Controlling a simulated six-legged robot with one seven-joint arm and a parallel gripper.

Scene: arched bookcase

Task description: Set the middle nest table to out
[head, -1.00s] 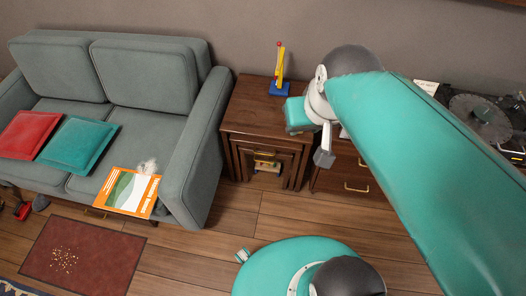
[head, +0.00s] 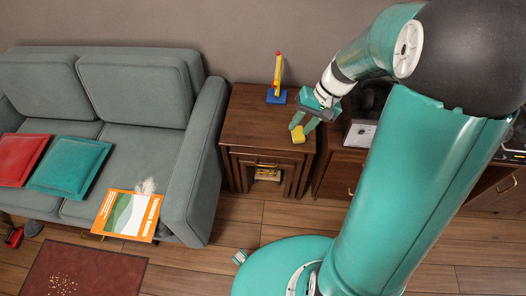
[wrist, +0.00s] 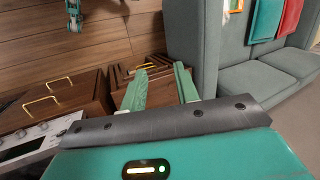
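The dark wooden nest of tables (head: 240,120) stands between the sofa and the cabinet in the head view. The middle nest table (head: 236,158) shows as an inner frame under the largest top, tucked in. A small brass handle (head: 265,164) shows in the front opening; which inner table it belongs to is hard to tell. My gripper (head: 303,130) is above the right side of the top, pointing down. In the wrist view my gripper (wrist: 160,68) has its two green fingers apart, with wood beyond.
A blue-based toy (head: 276,94) stands at the back of the tabletop. The grey sofa (head: 200,150) is close on the left, holding cushions and an orange book (head: 127,213). A cabinet with brass handles (head: 335,180) is close on the right. The floor in front (head: 235,215) is clear.

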